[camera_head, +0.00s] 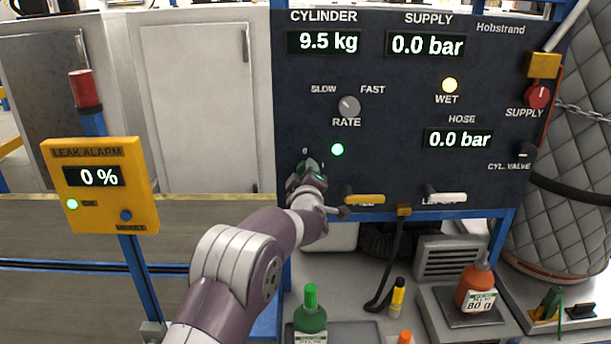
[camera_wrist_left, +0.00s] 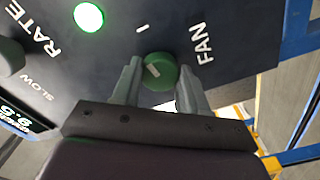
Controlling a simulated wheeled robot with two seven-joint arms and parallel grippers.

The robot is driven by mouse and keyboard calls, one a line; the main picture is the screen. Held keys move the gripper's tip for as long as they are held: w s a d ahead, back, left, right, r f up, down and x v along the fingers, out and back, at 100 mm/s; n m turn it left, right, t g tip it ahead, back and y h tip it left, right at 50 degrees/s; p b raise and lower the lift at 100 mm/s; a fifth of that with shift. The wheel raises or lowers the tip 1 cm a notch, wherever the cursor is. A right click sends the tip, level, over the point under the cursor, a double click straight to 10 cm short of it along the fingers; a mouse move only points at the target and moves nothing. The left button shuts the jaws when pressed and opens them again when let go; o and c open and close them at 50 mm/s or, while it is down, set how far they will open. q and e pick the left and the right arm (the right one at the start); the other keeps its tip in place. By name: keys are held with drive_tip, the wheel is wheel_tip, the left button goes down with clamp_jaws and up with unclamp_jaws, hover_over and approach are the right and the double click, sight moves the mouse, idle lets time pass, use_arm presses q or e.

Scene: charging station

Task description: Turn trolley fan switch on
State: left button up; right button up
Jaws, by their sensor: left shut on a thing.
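The fan switch is a round green knob (camera_wrist_left: 160,72) with a short white pointer mark, beside the FAN label on the dark panel (camera_head: 420,100). In the left wrist view my left gripper (camera_wrist_left: 155,85) has one finger on each side of the knob and is shut on it. The pointer mark looks slanted. A lit green lamp (camera_head: 337,149) sits on the panel above and right of the gripper in the head view; the lamp also shows in the wrist view (camera_wrist_left: 88,17). In the head view the left gripper (camera_head: 308,172) mostly hides the knob. My right gripper is out of view.
The grey RATE knob (camera_head: 349,105) is above the switch. A yellow handle (camera_head: 364,200) and a white handle (camera_head: 446,198) stick out to the right, close to the gripper. The yellow leak alarm box (camera_head: 104,185) stands left. Bottles and a scale are below.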

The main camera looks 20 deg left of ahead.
use_arm(q)
drive_tip(key=shift+f+m, duration=0.35)
drive_tip(key=shift+m, duration=0.55)
drive_tip(key=shift+f, duration=0.1)
drive_tip(key=o, duration=0.9)
drive_tip(key=shift+d, duration=0.1)
drive_tip(key=shift+o, duration=0.8)
drive_tip(key=shift+s+r, duration=0.1)
drive_tip(key=shift+r, duration=0.2)
drive_tip(key=b+v, duration=0.4)
drive_tip(key=v, duration=0.8)
drive_tip(key=shift+s, duration=0.35)
